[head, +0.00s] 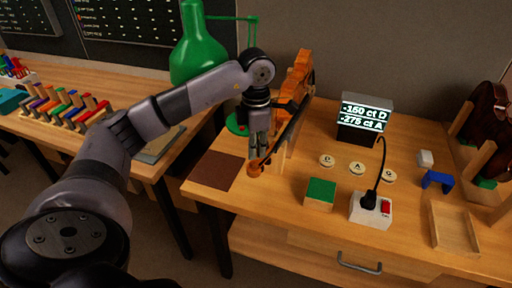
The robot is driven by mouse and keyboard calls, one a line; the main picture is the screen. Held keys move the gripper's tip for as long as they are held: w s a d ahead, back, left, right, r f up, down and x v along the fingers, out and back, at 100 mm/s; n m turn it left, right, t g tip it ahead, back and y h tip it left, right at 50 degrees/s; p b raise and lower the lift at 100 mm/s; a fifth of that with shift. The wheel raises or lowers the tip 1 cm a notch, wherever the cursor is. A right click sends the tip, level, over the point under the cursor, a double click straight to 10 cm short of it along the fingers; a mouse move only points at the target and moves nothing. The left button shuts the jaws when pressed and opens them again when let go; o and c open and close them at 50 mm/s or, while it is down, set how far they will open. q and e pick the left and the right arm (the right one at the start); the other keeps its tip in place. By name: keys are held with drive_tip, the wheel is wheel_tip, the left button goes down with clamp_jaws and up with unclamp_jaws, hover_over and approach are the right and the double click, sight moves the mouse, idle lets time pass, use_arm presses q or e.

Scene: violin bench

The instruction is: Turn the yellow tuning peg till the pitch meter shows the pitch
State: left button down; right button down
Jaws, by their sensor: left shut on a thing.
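The orange-brown violin (296,80) is held on the bench, with its dark neck (290,126) running down to the scroll (255,168) at the front. My left gripper (259,150) points down at the scroll end and is shut on what seems to be a tuning peg. The peg is hidden by the fingers, so its yellow colour does not show. The pitch meter (365,113) stands behind and to the right, reading -150 ct D and -275 ct A. My right gripper is not in view.
Right of the violin are round lettered discs (357,168), a green-topped block (320,191) and a white switch box (371,210) with a black cord. A green lamp (198,50) stands close behind my left arm. A brown mat (214,171) lies left of the scroll.

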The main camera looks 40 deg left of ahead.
use_arm(q)
drive_tip(key=c, duration=2)
unclamp_jaws()
wheel_tip(320, 180, up, 12)
